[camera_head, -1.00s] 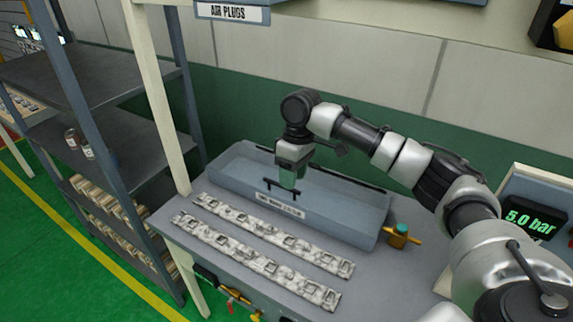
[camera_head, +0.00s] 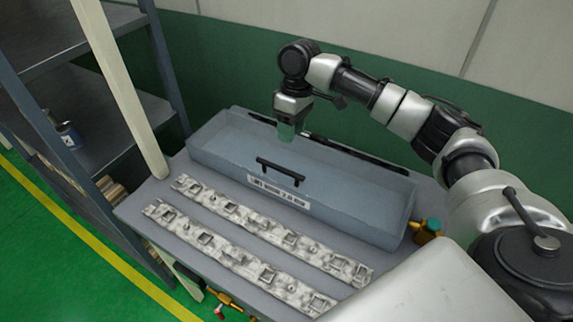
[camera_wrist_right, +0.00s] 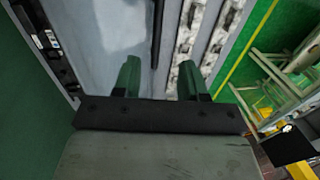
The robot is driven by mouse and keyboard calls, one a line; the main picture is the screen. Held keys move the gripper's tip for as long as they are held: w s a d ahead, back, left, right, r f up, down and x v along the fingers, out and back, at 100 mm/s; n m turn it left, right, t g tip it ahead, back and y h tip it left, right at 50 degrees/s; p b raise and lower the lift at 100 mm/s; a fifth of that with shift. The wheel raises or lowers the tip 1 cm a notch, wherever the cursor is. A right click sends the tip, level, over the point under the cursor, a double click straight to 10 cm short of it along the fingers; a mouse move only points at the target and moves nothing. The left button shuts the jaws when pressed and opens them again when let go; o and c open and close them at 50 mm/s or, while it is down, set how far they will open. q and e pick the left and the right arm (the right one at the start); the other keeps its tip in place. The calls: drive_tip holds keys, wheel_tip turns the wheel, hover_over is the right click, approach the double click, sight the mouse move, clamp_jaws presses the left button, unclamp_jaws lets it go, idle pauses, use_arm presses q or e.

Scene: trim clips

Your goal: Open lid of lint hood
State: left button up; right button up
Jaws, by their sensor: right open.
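The lint hood (camera_head: 235,150) is a long blue-grey box on the bench against the green wall. Its black bar handle (camera_head: 280,172) is on the front side, above a white label strip (camera_head: 278,190). A dark strip runs along its back edge. The lid looks down, though its outline is hard to make out. My right gripper (camera_head: 287,133) points down over the hood, behind the handle and apart from it. In the right wrist view its two green fingers (camera_wrist_right: 160,82) are spread with nothing between them. My left gripper is out of view.
Two pale rails of trim clips (camera_head: 245,262) lie on the bench in front of the hood. A grey shelf rack (camera_head: 110,130) and a cream post (camera_head: 122,90) stand at the left.

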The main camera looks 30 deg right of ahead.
drive_tip(key=f+p, duration=0.1)
drive_tip(key=f, duration=0.2)
drive_tip(key=a+f, duration=0.1)
drive_tip(key=f, duration=0.2)
drive_tip(key=f+p, duration=0.1)
drive_tip(key=f, duration=0.3)
drive_tip(key=shift+s+a+p, duration=0.25)
drive_tip(key=shift+s+p, duration=0.05)
drive_tip(key=shift+s, duration=0.05)
drive_tip(key=shift+a+f, duration=0.1)
drive_tip(key=shift+f, duration=0.35)
clamp_jaws()
